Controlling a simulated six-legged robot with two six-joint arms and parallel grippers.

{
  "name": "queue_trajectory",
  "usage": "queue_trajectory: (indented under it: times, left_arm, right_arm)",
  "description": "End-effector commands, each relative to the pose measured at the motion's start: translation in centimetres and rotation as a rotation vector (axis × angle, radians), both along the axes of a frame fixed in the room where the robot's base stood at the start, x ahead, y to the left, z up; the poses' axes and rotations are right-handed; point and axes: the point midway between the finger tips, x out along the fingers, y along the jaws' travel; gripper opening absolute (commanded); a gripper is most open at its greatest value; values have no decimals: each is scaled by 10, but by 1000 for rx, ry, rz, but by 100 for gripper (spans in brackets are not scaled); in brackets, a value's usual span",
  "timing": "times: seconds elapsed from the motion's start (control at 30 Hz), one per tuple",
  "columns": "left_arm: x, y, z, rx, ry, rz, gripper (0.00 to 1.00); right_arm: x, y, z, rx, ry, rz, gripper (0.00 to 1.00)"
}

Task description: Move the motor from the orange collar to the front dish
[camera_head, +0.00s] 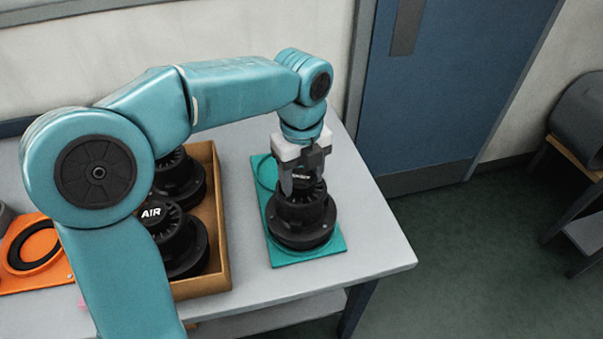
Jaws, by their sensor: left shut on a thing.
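My left gripper (301,172) points down and is shut on the top of a black motor (301,215). The motor is upright over the front part of a teal plate (331,249) at the right of the table. It covers the front dish, and I cannot tell whether it rests fully in it. Part of an empty round dish (266,171) shows at the back of the plate. The orange collar (41,236) lies at the far left with an empty black ring, partly cut off by the picture edge. My right gripper is out of view.
A brown tray (221,236) left of the teal plate holds black motors, one marked AIR (178,240), partly hidden by my left arm. The grey table (374,239) is bare right of the plate. A blue door (440,90) stands behind.

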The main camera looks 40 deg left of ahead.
Motion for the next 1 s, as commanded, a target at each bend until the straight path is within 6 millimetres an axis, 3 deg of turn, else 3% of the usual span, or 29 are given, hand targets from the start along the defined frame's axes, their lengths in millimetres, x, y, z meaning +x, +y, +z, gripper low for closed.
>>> queue_trajectory:
  times: [0.43,0.47,0.53,0.57,0.77,0.8,1.0]
  left_arm:
    - [1,0,0,0,-4,1,0]
    - [1,0,0,0,-4,1,60]
    - [0,0,0,-1,-4,1,83]
    - [0,0,0,0,-3,1,87]
    - [0,0,-1,0,-2,0,87]
    - [0,0,-3,0,3,0,100]
    - [0,0,-2,0,1,0,100]
  right_arm:
    - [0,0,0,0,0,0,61]
    - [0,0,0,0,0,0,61]
    - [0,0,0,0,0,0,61]
    - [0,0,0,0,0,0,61]
    - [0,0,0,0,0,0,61]
    - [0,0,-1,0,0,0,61]
    - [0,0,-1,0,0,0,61]
